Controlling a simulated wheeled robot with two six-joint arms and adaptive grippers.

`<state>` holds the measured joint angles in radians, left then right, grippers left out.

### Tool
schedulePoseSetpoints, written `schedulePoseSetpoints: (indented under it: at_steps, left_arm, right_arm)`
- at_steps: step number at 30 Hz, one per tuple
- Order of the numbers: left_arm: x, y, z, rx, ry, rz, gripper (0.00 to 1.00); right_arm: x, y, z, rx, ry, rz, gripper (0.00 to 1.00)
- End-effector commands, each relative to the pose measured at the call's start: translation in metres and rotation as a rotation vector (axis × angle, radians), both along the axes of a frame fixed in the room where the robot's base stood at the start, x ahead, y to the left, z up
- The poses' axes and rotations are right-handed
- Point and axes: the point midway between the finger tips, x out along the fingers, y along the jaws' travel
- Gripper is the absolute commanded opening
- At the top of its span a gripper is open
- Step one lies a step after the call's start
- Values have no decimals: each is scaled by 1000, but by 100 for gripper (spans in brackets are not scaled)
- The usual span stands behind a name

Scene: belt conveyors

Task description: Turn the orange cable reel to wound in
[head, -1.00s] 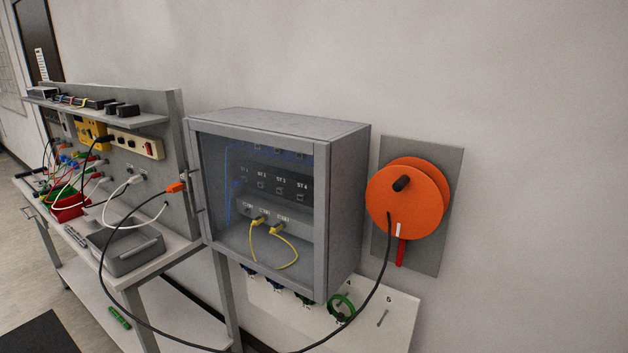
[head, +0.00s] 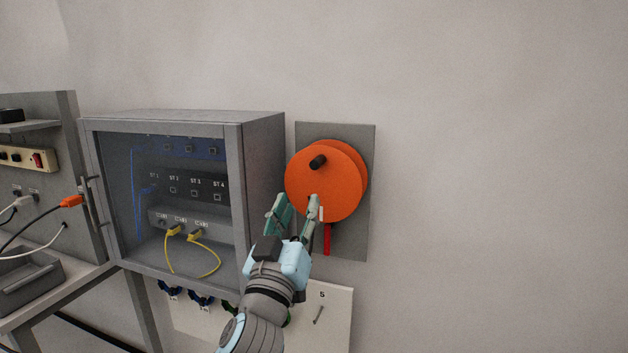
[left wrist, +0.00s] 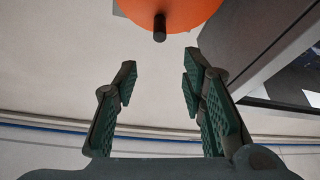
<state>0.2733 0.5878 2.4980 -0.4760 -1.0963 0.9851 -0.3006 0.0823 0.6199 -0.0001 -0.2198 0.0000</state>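The orange cable reel (head: 326,185) is mounted on a grey wall plate (head: 351,246), right of the grey cabinet. Its black crank knob (head: 318,162) sticks out at the upper left of its face. A red strip with a white mark (head: 327,238) shows below the reel. My left gripper (head: 297,200) is in front of the reel's lower left edge, fingers pointing up, open and empty. In the left wrist view the reel (left wrist: 172,12) and its black knob (left wrist: 159,28) lie beyond the open fingertips (left wrist: 158,78), with a gap between. My right gripper is not in view.
The grey cabinet (head: 262,180) with a clear front and yellow cables stands close to the left of the reel. A white hook panel (head: 335,305) hangs below. A workbench with an orange plug (head: 72,201) is at far left. The wall to the right is bare.

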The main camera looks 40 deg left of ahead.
Motion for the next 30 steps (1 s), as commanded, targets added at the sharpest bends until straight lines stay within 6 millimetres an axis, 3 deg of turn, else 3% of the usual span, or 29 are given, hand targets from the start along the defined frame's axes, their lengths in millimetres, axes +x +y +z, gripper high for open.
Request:
schedulePoseSetpoints:
  at_steps: [5,9,16,21,28,30]
  left_arm:
    - [18,10,-2,1,-6,2,38]
    - [57,28,26,-2,8,2,38]
    - [103,49,46,-2,8,-1,38]
    - [116,55,51,1,7,-1,38]
    - [118,55,50,2,7,-1,38]
    - [118,55,50,2,8,-1,30]
  right_arm:
    - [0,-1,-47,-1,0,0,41]
    - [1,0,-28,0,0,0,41]
    - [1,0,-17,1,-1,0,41]
    - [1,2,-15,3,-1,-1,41]
    - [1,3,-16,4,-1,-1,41]
    - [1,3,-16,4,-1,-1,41]
